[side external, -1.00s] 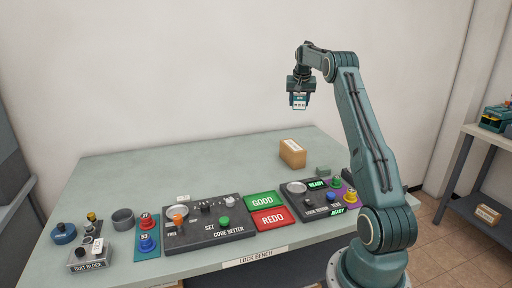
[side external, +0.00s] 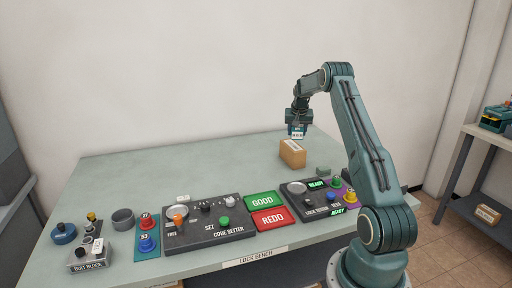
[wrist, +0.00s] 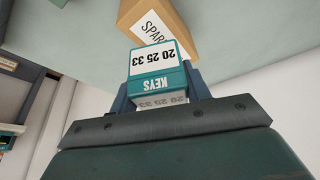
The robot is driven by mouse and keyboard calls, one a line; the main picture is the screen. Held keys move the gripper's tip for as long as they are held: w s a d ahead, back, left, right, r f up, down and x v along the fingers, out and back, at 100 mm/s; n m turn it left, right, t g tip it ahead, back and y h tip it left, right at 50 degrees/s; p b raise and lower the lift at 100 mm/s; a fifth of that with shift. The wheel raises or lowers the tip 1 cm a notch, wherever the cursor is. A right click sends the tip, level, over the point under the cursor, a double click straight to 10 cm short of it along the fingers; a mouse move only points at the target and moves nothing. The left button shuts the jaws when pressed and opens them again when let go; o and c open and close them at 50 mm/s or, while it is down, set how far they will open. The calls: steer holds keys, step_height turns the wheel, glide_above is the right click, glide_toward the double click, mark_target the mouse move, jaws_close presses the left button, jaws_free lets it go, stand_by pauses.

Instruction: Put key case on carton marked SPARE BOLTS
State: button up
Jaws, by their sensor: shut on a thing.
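The key case, a small teal box with a white label reading 20 25 33 and the word KEYS, shows in the wrist view (wrist: 157,65). My gripper (side external: 297,130) is shut on the key case and holds it in the air. The carton (side external: 292,154) is a brown box at the back of the bench. In the wrist view the carton (wrist: 172,22) shows part of a label reading SPAR. The key case appears just above the carton in the side view; I cannot tell the exact gap.
The bench (side external: 130,180) carries a code setter panel (side external: 203,224), a green GOOD mat (side external: 262,199), a red REDO mat (side external: 270,218) and a lock panel (side external: 318,198). The back left of the bench is clear.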

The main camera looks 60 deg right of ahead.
mark_target(296, 139)
steer(key=shift+f, duration=2.1)
steer(key=shift+f, duration=0.15)
steer(key=o, duration=1)
steer(key=shift+o, duration=0.2)
steer(key=v, duration=1.2)
